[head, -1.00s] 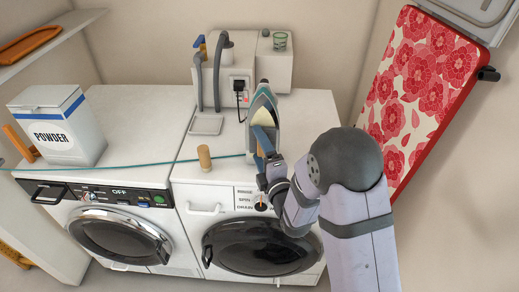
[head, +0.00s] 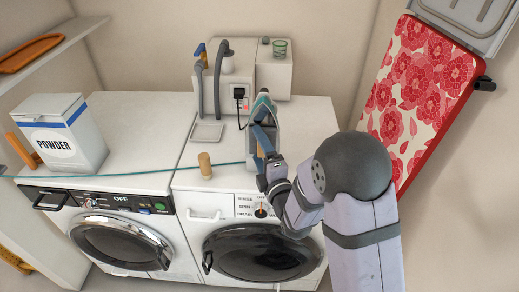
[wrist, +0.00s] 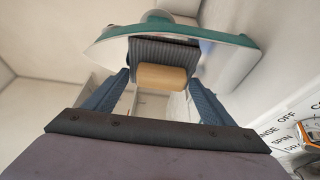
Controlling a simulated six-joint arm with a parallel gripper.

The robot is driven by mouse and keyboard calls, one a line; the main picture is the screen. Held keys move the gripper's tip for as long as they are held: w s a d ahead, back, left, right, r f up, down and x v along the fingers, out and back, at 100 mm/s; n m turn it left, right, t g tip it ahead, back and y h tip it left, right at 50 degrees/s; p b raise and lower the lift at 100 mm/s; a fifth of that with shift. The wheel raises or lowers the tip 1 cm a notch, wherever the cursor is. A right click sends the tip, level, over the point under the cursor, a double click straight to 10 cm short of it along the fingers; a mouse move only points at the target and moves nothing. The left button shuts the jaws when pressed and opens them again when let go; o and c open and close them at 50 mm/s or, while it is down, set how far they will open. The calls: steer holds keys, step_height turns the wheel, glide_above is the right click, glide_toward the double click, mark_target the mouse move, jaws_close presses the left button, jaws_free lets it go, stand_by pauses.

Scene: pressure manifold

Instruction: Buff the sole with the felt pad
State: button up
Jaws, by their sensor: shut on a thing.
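The iron (head: 266,106) stands upright on its heel on the right-hand machine, its sole towards my arm. In the wrist view the iron (wrist: 225,38) shows its teal rim and pale body at the top. My gripper (head: 264,142) is in front of the iron. In the wrist view its two blue fingers (wrist: 162,86) are closed on the tan grip of the felt pad (wrist: 168,77). The pad's dark ribbed part lies against or very near the sole; contact cannot be made out. In the head view my gripper mostly hides the pad.
A small tan cylinder (head: 205,164) stands left of the iron. A teal line (head: 130,173) runs across both machines. A powder box (head: 62,135) stands at left. A grey tray (head: 207,132) and a socket box with hoses (head: 238,75) are behind. The ironing board (head: 415,85) leans at right.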

mark_target(260, 157)
steer(key=shift+r+p, duration=0.7)
steer(key=shift+r, duration=0.8)
steer(key=shift+f, duration=0.1)
steer(key=shift+f+b, duration=1.45)
steer(key=shift+b, duration=0.35)
steer(key=shift+f, duration=0.2)
steer(key=shift+f+b, duration=1.35)
steer(key=shift+b, duration=0.4)
